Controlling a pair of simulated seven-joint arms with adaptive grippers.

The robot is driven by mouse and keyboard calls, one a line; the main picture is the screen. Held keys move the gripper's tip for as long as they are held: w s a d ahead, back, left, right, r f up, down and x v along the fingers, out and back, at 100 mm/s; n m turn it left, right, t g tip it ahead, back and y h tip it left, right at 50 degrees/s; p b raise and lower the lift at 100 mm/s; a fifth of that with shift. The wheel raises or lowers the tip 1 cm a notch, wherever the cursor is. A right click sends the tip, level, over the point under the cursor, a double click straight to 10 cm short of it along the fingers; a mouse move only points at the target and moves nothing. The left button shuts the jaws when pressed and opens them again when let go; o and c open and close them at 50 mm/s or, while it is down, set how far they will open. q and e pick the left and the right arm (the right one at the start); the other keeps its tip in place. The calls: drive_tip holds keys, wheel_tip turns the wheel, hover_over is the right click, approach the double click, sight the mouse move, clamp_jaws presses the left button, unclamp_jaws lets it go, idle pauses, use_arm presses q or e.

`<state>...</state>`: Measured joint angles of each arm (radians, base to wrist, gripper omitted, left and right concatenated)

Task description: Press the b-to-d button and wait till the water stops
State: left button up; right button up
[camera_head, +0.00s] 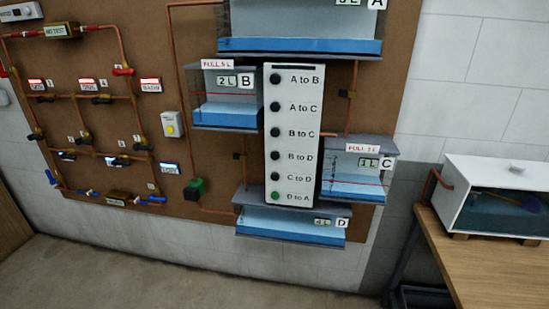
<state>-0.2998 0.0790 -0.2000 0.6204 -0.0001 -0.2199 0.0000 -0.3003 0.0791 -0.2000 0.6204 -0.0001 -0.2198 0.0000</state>
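The B to D button (275,156) is a dark round knob on the white button panel (292,190), in the row labelled B to D. The lowest button, D to A (275,196), is green; the others are dark. Tank B (226,113), left of the panel, has blue water below a red line. Tank D (290,225), below the panel, holds blue water. Tank A (300,46) above and tank C (355,188) at the right also hold water. Whether water is flowing cannot be told. Neither of my grippers is in view.
The brown board (225,220) carries copper pipes, valves and labels at the left. A yellow-buttoned switch box (171,124) and a green pump-like block (194,190) sit left of the tanks. A wooden table (470,262) with a white-framed water tank (500,190) stands at the right.

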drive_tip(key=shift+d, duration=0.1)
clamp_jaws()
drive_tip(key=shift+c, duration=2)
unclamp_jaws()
